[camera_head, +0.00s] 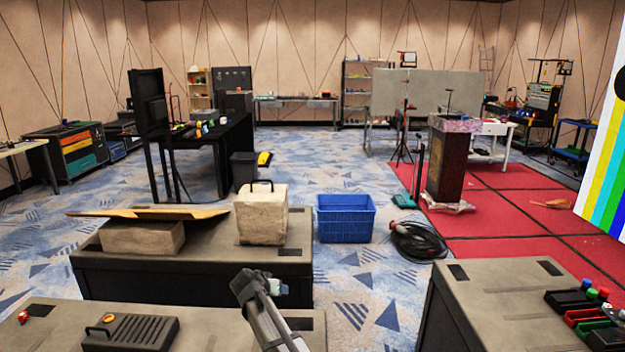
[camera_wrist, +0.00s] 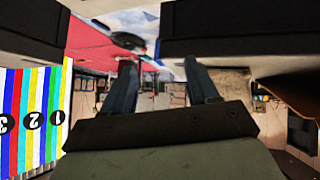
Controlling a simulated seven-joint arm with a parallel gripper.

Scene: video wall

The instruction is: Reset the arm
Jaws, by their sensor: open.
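My arm (camera_head: 268,312) rises from the bottom edge of the head view, a little left of the middle, in front of the dark case behind it. My gripper (camera_wrist: 159,66) shows in the wrist view with its two dark fingers spread apart and nothing seen between them. It is open and appears to be up in the air, clear of the surfaces. The wrist picture is upside down. In the head view the fingertips are too small to make out.
A blue crate (camera_head: 345,222) stands on the floor. Coloured knobs (camera_head: 590,291) sit at right. The carpet between the cases is free.

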